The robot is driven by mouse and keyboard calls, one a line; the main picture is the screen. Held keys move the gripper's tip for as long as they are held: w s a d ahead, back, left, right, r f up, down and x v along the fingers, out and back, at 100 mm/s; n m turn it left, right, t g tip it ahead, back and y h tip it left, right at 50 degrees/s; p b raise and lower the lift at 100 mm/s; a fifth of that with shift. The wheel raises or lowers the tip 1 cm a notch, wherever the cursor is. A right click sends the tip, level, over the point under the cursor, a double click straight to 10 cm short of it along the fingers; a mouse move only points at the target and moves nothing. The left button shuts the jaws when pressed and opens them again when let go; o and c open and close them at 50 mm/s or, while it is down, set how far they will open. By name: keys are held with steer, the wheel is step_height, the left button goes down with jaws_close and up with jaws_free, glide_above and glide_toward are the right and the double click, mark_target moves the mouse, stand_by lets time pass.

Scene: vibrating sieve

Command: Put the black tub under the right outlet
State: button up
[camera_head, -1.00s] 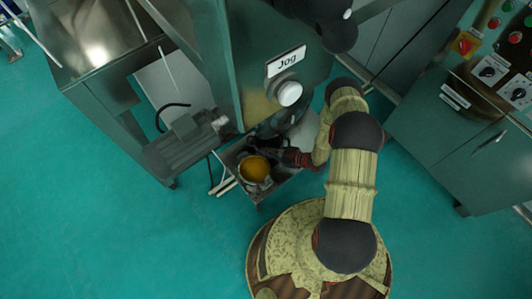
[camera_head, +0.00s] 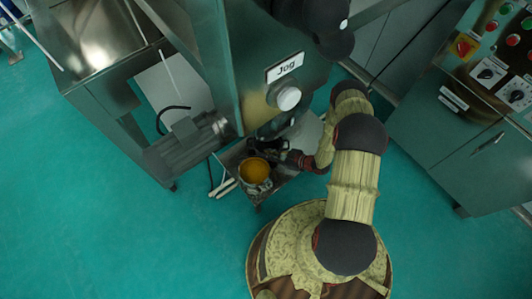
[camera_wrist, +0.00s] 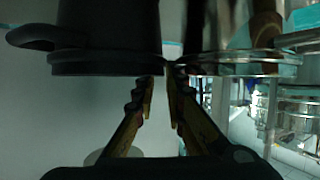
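The black tub (camera_wrist: 105,30) fills the upper left of the wrist view, with a side handle and a wide rim. In the head view, a dark shape (camera_head: 268,146), which seems to be this tub, sits under the machine, partly hidden. Next to it stands a steel pot (camera_head: 255,174) with orange contents. A steel-rimmed vessel (camera_wrist: 240,66) shows beside the black tub in the wrist view. My gripper (camera_wrist: 160,84) has its fingertips close together with a narrow gap, right by where the two rims meet. I cannot tell whether they hold anything. The right outlet is not clearly visible.
The pot stands on a low metal stand (camera_head: 283,178) under the machine body labelled Jog (camera_head: 284,67). A motor (camera_head: 188,142) is on the left and a control cabinet (camera_head: 455,130) on the right.

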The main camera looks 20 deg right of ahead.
steer(key=p+v, duration=0.2)
steer(key=v, duration=0.8)
steer(key=shift+p, duration=0.4)
steer(key=shift+s+d, duration=0.1)
